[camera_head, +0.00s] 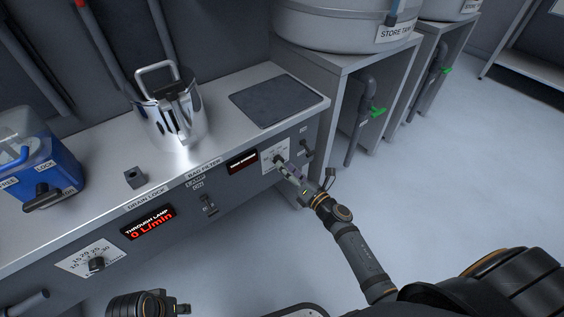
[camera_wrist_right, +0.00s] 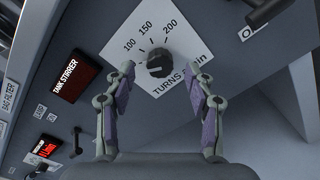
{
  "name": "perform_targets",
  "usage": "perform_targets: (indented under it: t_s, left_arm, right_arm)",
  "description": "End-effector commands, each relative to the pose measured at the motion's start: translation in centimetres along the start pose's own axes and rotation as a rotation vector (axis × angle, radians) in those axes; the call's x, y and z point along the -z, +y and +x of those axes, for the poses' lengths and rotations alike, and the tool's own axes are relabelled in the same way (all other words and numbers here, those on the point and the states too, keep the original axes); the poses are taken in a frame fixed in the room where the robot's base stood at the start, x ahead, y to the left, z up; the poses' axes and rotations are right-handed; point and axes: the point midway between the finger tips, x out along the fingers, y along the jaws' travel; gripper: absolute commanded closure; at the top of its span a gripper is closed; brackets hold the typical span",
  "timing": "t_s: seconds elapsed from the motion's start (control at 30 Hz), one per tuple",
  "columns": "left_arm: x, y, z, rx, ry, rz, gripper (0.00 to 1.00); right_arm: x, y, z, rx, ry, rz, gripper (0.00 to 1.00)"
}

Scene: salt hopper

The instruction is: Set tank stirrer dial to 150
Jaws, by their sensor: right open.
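The tank stirrer dial (camera_wrist_right: 158,62) is a round black knob on a white scale plate (camera_wrist_right: 188,42) marked 100, 150, 200 and TURNS/min. A faint light mark shows on the knob, but I cannot tell its exact reading. My right gripper (camera_wrist_right: 164,75) is open, with one finger toward each side of the knob; I see no contact. In the head view, my right gripper (camera_head: 291,171) is at the counter's front panel by the scale plate (camera_head: 269,154) and partly hides the dial. My left gripper (camera_head: 181,308) is barely in view at the bottom edge.
The TANK STIRRER display (camera_wrist_right: 75,76) is beside the dial and dark red. A black lever (camera_head: 306,148) sits right of the plate. Another dial (camera_head: 96,264) and a THROUGH LAMP display (camera_head: 149,222) are further left. A steel jug (camera_head: 168,118) and a blue canister (camera_head: 52,160) stand on the counter.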

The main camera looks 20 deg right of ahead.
Motion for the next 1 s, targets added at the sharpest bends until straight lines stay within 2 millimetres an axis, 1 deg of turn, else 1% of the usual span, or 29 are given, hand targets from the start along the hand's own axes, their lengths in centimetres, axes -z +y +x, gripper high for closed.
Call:
perform_targets:
  t_s: [0.03,0.1,0.2,0.3,0.5,0.53,0.9,0.93,1.0]
  left_arm:
    - [0.0,0.0,-0.1,0.002,-0.003,0.0,0.6]
    - [0.0,0.0,0.0,0.002,-0.003,0.0,0.6]
    - [0.0,0.0,0.0,0.002,-0.003,0.0,0.6]
    - [0.0,0.0,0.0,0.002,-0.003,0.0,0.6]
    - [0.0,0.0,0.0,0.002,-0.003,0.0,0.6]
    - [0.0,0.0,0.0,0.002,-0.003,0.0,0.6]
    - [0.0,0.0,0.0,0.002,-0.003,0.0,0.6]
    - [0.0,0.0,0.0,0.002,-0.003,0.0,0.6]
    - [0.0,0.0,0.0,0.002,-0.003,0.0,0.6]
  right_arm:
    - [-0.1,0.1,1.0,-0.002,-0.002,0.002,0.45]
    - [0.0,0.0,2.0,-0.001,-0.001,0.001,0.45]
    - [0.0,0.0,2.9,0.0,0.0,0.002,0.45]
    - [0.1,0.0,3.2,0.0,0.001,0.001,0.45]
    - [0.1,0.0,3.2,0.0,0.001,0.001,0.45]
    - [0.1,0.0,3.2,0.0,0.001,0.001,0.47]
    - [0.1,0.0,3.2,0.0,0.001,0.002,0.97]
    - [0.1,0.0,3.2,0.0,0.001,0.002,1.0]
    - [0.1,0.0,3.2,0.001,0.001,0.002,1.0]
